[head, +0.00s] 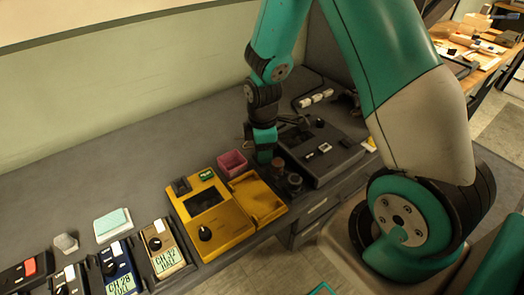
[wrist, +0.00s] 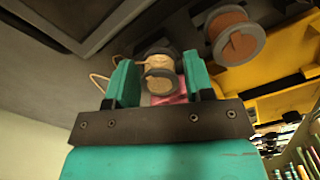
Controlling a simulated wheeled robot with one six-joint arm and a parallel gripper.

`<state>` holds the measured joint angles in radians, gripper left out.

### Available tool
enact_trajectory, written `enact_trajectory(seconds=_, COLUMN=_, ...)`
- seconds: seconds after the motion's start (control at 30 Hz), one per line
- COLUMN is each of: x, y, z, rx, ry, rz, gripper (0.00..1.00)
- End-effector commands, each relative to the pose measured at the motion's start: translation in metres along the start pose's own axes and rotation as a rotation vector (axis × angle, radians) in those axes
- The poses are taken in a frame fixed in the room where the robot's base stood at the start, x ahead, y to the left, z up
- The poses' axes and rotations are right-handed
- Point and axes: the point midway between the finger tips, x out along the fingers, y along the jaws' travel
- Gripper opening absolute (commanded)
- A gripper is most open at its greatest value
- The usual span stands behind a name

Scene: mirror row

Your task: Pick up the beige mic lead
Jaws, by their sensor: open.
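The beige mic lead (wrist: 159,80), wound on a dark-flanged spool with a loose loop of cable to the left, shows in the wrist view between the two teal fingers of my gripper (wrist: 161,84). The fingers are open, one on each side of it, and I see no clear grip. In the head view my gripper (head: 263,152) points down at the desk beside the pink box; I cannot make out the beige lead there, as the gripper seems to hide it.
A reddish-brown lead on a spool (wrist: 237,38) stands close to the right finger in the wrist view. A pink box (head: 232,163), a yellow device (head: 212,222) and a dark console (head: 322,152) surround my gripper. Handsets line the desk's front left.

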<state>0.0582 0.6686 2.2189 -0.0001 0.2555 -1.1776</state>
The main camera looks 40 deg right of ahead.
Motion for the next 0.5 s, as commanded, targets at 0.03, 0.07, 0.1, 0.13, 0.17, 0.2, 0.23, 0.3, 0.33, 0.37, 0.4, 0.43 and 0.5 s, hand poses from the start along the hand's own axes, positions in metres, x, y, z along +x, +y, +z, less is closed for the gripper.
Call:
enact_trajectory(seconds=0.03, x=0.0015, y=0.0003, z=-0.0002, rx=0.0, ry=0.001, rz=0.001, gripper=0.48)
enact_trajectory(seconds=0.07, x=0.0018, y=0.0004, z=-0.0002, rx=0.0, ry=0.001, rz=0.002, gripper=0.48)
enact_trajectory(seconds=0.1, x=0.0018, y=0.0005, z=-0.0002, rx=0.0, ry=0.001, rz=0.002, gripper=0.48)
enact_trajectory(seconds=0.13, x=0.0017, y=0.0005, z=-0.0002, rx=0.0, ry=0.001, rz=0.002, gripper=0.48)
enact_trajectory(seconds=0.17, x=0.0016, y=0.0005, z=-0.0002, rx=0.0, ry=0.001, rz=0.002, gripper=0.48)
enact_trajectory(seconds=0.2, x=0.0016, y=0.0005, z=-0.0002, rx=0.0, ry=0.001, rz=0.002, gripper=0.48)
enact_trajectory(seconds=0.23, x=0.0016, y=0.0005, z=-0.0002, rx=0.0, ry=0.001, rz=0.002, gripper=0.46)
enact_trajectory(seconds=0.3, x=0.0015, y=0.0005, z=-0.0002, rx=0.0, ry=0.001, rz=0.002, gripper=0.3)
enact_trajectory(seconds=0.33, x=0.0015, y=0.0005, z=-0.0002, rx=0.0, ry=0.001, rz=0.002, gripper=0.23)
enact_trajectory(seconds=0.37, x=0.0014, y=0.0005, z=-0.0002, rx=0.0, ry=0.001, rz=0.002, gripper=0.16)
enact_trajectory(seconds=0.4, x=0.0014, y=0.0005, z=-0.0002, rx=0.0, ry=0.001, rz=0.002, gripper=0.12)
enact_trajectory(seconds=0.43, x=0.0014, y=0.0005, z=-0.0002, rx=0.001, ry=0.001, rz=0.002, gripper=0.12)
enact_trajectory(seconds=0.5, x=0.0013, y=0.0004, z=-0.0002, rx=0.0, ry=0.001, rz=0.002, gripper=0.12)
